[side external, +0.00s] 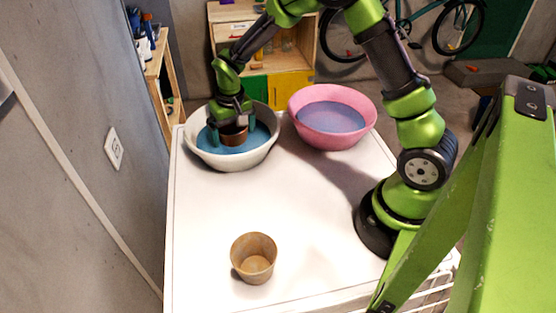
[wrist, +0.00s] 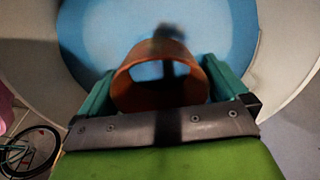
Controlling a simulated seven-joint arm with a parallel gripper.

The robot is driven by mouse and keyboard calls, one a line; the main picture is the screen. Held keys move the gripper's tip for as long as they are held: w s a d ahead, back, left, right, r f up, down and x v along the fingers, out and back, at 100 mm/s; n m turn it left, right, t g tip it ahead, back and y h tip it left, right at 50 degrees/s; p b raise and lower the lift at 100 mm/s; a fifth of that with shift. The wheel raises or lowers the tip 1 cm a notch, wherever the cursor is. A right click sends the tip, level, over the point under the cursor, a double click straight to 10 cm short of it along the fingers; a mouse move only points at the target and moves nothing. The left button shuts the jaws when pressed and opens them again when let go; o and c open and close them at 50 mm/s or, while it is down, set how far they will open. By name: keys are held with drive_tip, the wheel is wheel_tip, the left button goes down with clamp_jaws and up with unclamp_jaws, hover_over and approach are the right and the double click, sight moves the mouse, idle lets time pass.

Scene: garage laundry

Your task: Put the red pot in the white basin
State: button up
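The red pot (side external: 234,138), brownish-red and open-topped, is inside the white basin (side external: 205,157), over its blue inside. My gripper (side external: 231,126) reaches down into the basin with one finger on each side of the pot. In the wrist view, the pot (wrist: 122,90) sits between the two teal fingers of my gripper (wrist: 160,78), which appear to press on its sides. The pale wall of the basin (wrist: 272,60) curves around it there. Whether the pot's base touches the basin's bottom cannot be told.
A pink basin (side external: 347,138) with a bluish inside stands right of the white basin. A tan pot (side external: 254,262) stands near the front of the white table top (side external: 200,235). The middle of the table is clear. A grey wall (side external: 75,160) rises at the left.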

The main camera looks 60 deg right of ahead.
drive_tip(key=shift+r, duration=0.1)
wheel_tip(320, 180, up, 12)
drive_tip(key=s, duration=0.1)
drive_tip(key=s+a+r+t+y, duration=0.1)
drive_tip(key=s+r+t, duration=0.1)
drive_tip(key=s, duration=0.5)
drive_tip(key=s+a+r+t, duration=0.2)
drive_tip(key=s+r, duration=0.2)
drive_tip(key=s, duration=0.3)
drive_tip(key=s+a+r+t+y, duration=0.1)
drive_tip(key=s+r+t, duration=0.1)
drive_tip(key=s, duration=0.5)
drive_tip(key=shift+a+r+n+y, duration=0.3)
drive_tip(key=shift+a+r, duration=0.1)
drive_tip(key=shift+r, duration=0.2)
